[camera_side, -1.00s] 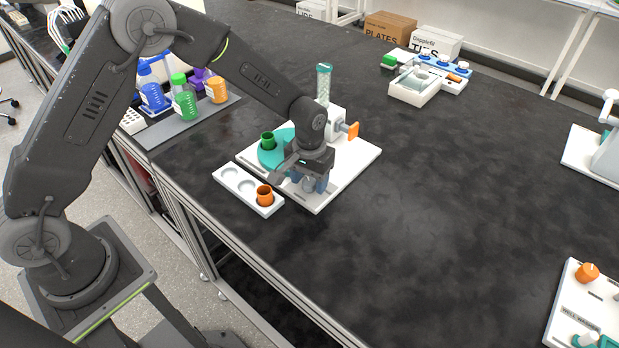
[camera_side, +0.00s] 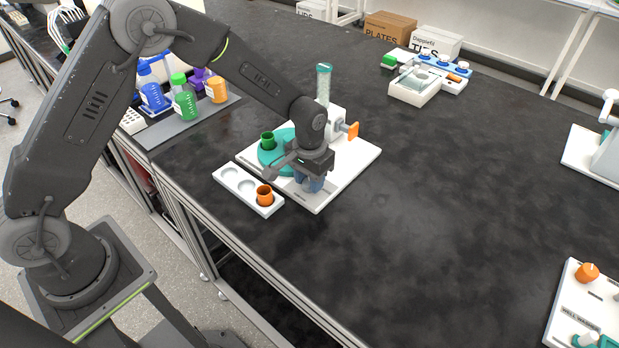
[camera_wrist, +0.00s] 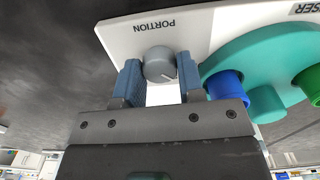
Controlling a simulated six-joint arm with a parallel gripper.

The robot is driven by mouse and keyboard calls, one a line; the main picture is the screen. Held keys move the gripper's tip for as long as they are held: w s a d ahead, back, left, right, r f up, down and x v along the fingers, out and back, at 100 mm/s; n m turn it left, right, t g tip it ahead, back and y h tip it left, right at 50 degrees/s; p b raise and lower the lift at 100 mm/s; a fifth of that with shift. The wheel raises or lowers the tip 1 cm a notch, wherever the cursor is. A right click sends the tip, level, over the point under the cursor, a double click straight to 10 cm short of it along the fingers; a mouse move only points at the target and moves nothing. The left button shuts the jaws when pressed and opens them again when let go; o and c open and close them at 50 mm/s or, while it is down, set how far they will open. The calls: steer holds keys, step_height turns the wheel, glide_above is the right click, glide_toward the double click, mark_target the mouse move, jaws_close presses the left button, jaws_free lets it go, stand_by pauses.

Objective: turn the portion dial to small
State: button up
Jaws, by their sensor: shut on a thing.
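The portion dial (camera_wrist: 159,64) is a round grey knob with a pale pointer line, beside the printed word PORTION on the white dispenser base (camera_wrist: 118,40). In the wrist view the line points toward the lower right of the picture. My gripper (camera_wrist: 158,76) has its two blue fingers on either side of the dial, shut on it. In the side view my gripper (camera_side: 311,184) is low over the front corner of the base, and the dial is hidden by the fingers. No small or large marking is readable.
A teal turntable (camera_side: 268,158) with a green cup (camera_side: 268,141) is beside my gripper; a blue cup (camera_wrist: 226,86) shows in the wrist view. A white rack (camera_side: 231,181) with an orange cup (camera_side: 264,194) stands in front.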

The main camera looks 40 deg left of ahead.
steer(key=m, duration=0.8)
steer(key=shift+m, duration=0.3)
stand_by(0.3)
steer(key=o, duration=0.9)
steer(key=shift+r, duration=0.1)
step_height(320, 180, up, 14)
steer(key=shift+f, duration=0.15)
